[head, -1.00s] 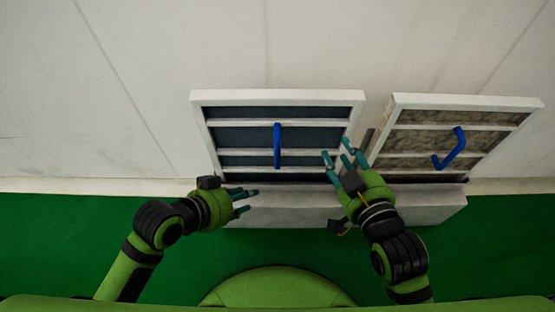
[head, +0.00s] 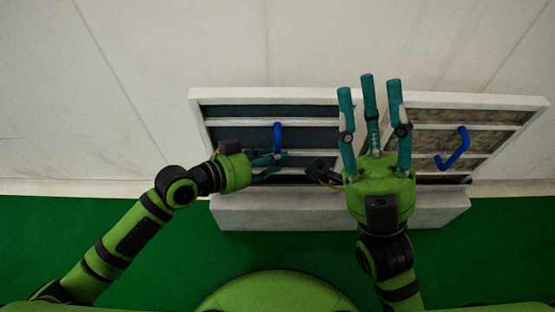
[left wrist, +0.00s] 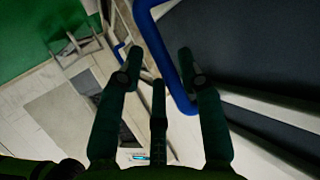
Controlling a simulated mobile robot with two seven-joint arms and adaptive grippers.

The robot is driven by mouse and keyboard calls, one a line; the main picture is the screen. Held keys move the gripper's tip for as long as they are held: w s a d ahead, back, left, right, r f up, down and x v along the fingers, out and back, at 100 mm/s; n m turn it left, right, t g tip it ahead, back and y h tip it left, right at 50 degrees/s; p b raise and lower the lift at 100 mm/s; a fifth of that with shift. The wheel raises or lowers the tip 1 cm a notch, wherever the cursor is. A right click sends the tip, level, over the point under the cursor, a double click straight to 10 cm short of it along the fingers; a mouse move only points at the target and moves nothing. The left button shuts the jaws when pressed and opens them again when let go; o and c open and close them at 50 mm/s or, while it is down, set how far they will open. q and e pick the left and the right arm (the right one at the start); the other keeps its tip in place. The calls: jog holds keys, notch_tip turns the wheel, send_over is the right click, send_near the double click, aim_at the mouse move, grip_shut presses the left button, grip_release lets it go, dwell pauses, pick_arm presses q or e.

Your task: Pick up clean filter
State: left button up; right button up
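The clean-looking filter (head: 232,140) is a white frame with dark panels and a blue handle (head: 277,136). It leans at a tilt on a pale ledge in the head view. My left gripper (head: 275,162) is open at the lower part of this handle. In the left wrist view the handle (left wrist: 155,35) passes between the spread fingers (left wrist: 160,70), which do not look closed on it. Whether they touch it I cannot tell. My right gripper (head: 369,90) is open and empty, its fingers pointing up between the two filters.
A second filter (head: 497,118) with mottled, dirty-looking panels and a blue handle (head: 453,150) leans at the right. The pale ledge (head: 290,212) runs below both. A pale wall (head: 250,40) is behind, and green floor (head: 60,230) lies in front.

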pick_arm(q)
jog(key=shift+x, duration=1.25)
grip_shut()
jog(key=shift+r, duration=0.1)
